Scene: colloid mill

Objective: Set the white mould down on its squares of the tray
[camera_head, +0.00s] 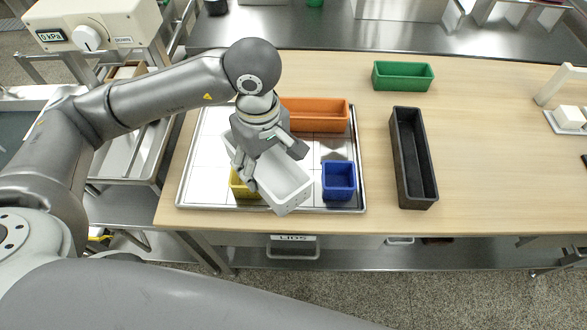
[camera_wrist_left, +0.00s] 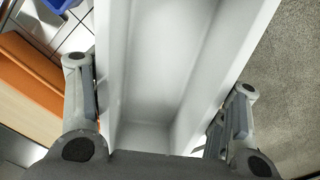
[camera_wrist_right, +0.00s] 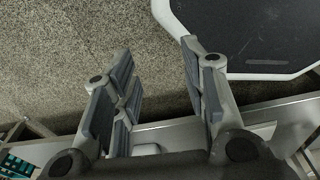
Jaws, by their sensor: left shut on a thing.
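The white mould (camera_head: 287,183) is a long open trough, held at a slant above the front part of the tray (camera_head: 205,150). My left gripper (camera_head: 268,160) is shut on it, and in the left wrist view the white mould (camera_wrist_left: 165,60) lies between the two fingers. The tray has a steel rim and white squares with dark lines. The mould and my gripper hide some of its middle squares. My right gripper (camera_wrist_right: 157,55) is open and empty, above the floor in the right wrist view; it is not in the head view.
On the tray, an orange mould (camera_head: 315,114) stands at the back, a blue mould (camera_head: 339,182) at the front right, and a partly hidden yellow mould (camera_head: 242,188) at the front. A black mould (camera_head: 414,160) and a green mould (camera_head: 403,76) stand on the wooden table.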

